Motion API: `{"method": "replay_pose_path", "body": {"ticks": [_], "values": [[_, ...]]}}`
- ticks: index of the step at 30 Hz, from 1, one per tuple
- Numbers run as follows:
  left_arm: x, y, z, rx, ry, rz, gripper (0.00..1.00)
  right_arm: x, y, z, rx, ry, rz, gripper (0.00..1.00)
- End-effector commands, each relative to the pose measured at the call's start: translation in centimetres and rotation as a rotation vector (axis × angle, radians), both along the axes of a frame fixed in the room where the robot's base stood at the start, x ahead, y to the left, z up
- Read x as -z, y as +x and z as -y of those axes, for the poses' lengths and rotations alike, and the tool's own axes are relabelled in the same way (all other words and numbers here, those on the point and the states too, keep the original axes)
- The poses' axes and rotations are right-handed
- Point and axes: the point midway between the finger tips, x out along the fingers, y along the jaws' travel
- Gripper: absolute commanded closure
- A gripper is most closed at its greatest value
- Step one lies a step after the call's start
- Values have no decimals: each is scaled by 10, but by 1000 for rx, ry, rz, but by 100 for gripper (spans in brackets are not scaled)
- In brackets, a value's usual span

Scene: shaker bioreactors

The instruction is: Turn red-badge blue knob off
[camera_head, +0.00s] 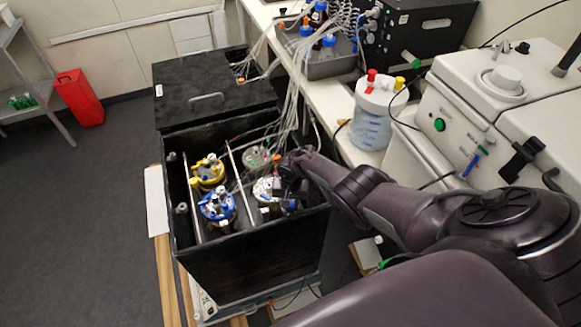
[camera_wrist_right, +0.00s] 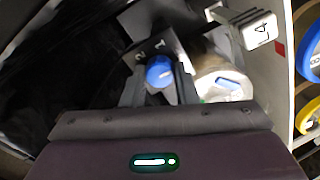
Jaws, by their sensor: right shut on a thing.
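A round blue knob (camera_wrist_right: 159,72) with a pale mark on its face sits between the two fingers of my right gripper (camera_wrist_right: 160,88) in the right wrist view. The fingers are closed on its sides. A small red patch (camera_wrist_right: 280,48) shows at the right, beside a white label marked 4. In the head view my right gripper (camera_head: 287,183) reaches into the right side of the black open box (camera_head: 245,262), beside a silver-topped vessel (camera_head: 266,190). My left gripper is not in view.
A yellow-topped vessel (camera_head: 208,170) and a blue-topped vessel (camera_head: 217,205) stand at the left in the box. Tubes (camera_head: 292,95) run from the box to the bench. A bar crosses the box top.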

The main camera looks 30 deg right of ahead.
Motion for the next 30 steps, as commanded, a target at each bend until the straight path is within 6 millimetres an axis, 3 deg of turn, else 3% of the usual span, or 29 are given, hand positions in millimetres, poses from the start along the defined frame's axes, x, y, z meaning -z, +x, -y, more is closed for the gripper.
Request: {"method": "replay_pose_path", "body": {"ticks": [13,14,18,26,30], "values": [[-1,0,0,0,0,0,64,-3,3,2,15,-3,8,96],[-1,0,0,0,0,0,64,-3,4,2,14,-3,8,72],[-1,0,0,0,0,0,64,-2,3,1,13,-2,6,54],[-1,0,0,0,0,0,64,-1,1,1,11,-1,3,52],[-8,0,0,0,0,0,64,-10,1,1,11,-1,3,52]]}}
